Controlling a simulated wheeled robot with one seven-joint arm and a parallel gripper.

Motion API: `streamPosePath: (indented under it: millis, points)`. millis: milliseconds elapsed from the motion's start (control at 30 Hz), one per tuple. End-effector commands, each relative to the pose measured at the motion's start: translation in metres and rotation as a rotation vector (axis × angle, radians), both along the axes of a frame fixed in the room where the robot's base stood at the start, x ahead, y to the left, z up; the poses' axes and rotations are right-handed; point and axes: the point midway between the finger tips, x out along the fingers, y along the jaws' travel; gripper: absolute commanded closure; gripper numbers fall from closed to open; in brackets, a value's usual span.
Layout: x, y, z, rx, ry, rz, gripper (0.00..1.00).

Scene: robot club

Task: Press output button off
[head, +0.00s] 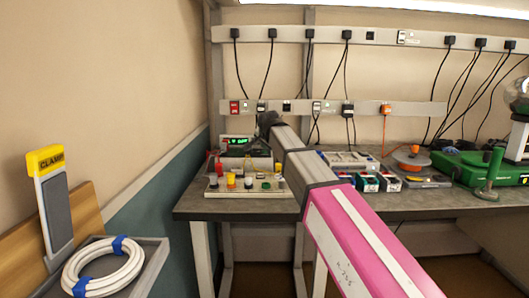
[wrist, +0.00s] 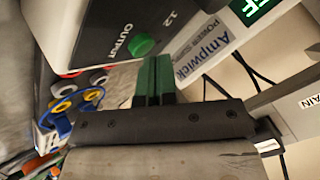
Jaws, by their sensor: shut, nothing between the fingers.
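The power supply (head: 238,151) stands at the back left of the bench, with a lit green display that appears to read OFF. In the wrist view its panel (wrist: 95,30) shows tilted, with a round green button (wrist: 141,45) beside the word OUTPUT. Part of the lit display (wrist: 262,9) is at the top right edge. My gripper (wrist: 153,62) is shut and empty, its green fingertips close beside the button. I cannot tell whether they touch it. In the head view my arm reaches to the supply and its fingertips cannot be made out.
A board with coloured knobs (head: 249,187) lies before the supply. Right of my arm are small red and green boxes (head: 378,182), an orange spool (head: 411,160) and a green machine (head: 470,168). Socket rails with hanging cords (head: 380,38) line the wall.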

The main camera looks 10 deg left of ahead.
Motion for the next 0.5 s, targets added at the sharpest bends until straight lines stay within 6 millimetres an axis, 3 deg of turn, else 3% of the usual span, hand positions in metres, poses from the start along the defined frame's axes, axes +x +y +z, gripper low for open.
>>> streamPosePath:
  millis: [500]
  points:
    - [0.0002, 0.0002, 0.0088, 0.001, -0.001, 0.001, 1.0]
